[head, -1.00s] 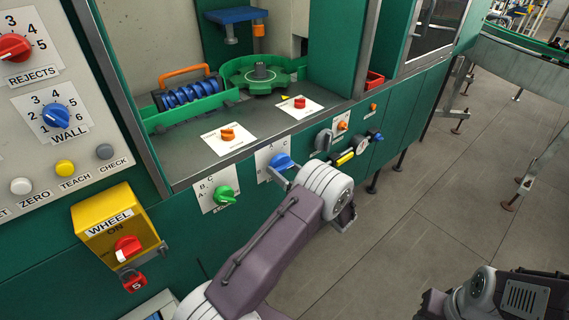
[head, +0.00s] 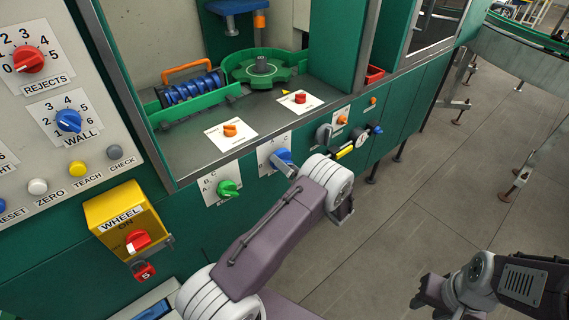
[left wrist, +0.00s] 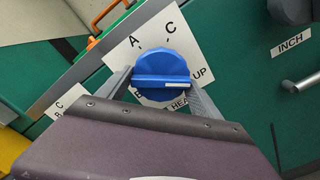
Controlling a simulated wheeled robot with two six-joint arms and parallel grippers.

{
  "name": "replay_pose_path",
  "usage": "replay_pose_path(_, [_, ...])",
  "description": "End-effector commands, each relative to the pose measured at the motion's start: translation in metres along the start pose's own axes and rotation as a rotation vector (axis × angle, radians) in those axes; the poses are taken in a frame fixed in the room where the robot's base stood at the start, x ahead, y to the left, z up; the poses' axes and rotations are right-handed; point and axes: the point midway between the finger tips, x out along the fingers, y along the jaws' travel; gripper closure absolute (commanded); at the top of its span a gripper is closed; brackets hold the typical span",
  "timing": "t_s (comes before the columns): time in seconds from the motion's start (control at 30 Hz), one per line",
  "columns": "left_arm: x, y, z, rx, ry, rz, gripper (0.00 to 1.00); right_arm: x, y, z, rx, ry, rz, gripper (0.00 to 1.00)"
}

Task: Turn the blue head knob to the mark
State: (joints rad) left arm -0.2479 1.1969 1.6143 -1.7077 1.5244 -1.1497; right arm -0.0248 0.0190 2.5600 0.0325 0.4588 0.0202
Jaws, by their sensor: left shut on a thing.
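The blue head knob (head: 281,156) sits on a white label plate on the green cabinet front. In the left wrist view the knob (left wrist: 162,66) is seen close up, with a raised bar and a white pointer line at the bar's right end, towards the letters "UP". The plate (left wrist: 130,48) shows A and C above the knob and a partly hidden B below. My left gripper (head: 284,165) is shut on the knob, one finger at each side in the wrist view (left wrist: 162,88). My right gripper (head: 428,292) is at the lower right, away from the cabinet, its fingers unclear.
A green knob (head: 228,188) is left of the blue one. Right of it are a grey handle (head: 323,135) and a yellow-and-black part (head: 345,152). A yellow WHEEL box (head: 122,222) juts out at lower left. Orange and red knobs sit on the ledge above. Open floor lies right.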

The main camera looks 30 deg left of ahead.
Motion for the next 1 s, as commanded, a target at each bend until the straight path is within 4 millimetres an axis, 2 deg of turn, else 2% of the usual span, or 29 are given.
replay_pose_path(0.37, [0.0, -0.001, -0.002, 0.006, 0.004, -0.002, 0.66, 0.0, 0.0, 0.0, 0.0, 0.0, 0.0, 0.62])
replay_pose_path(0.4, [0.0, -0.001, -0.002, 0.006, 0.003, -0.002, 0.17, 0.0, 0.0, 0.0, 0.0, 0.0, 0.0, 0.62])
replay_pose_path(0.47, [0.0, -0.001, -0.002, 0.006, 0.003, -0.002, 0.03, 0.0, 0.0, 0.0, 0.0, 0.0, 0.0, 0.62])
replay_pose_path(0.77, [-0.001, -0.001, -0.001, 0.003, 0.001, -0.001, 0.03, 0.0, 0.0, 0.0, 0.0, 0.0, 0.0, 0.62])
replay_pose_path(0.87, [-0.013, -0.002, 0.0, 0.004, -0.002, -0.004, 0.03, 0.002, 0.0, 0.0, 0.0, 0.0, 0.0, 0.62])
replay_pose_path(1.0, [-0.045, -0.002, 0.0, 0.003, -0.003, -0.005, 0.03, 0.005, 0.0, 0.001, 0.0, 0.0, 0.0, 0.62])
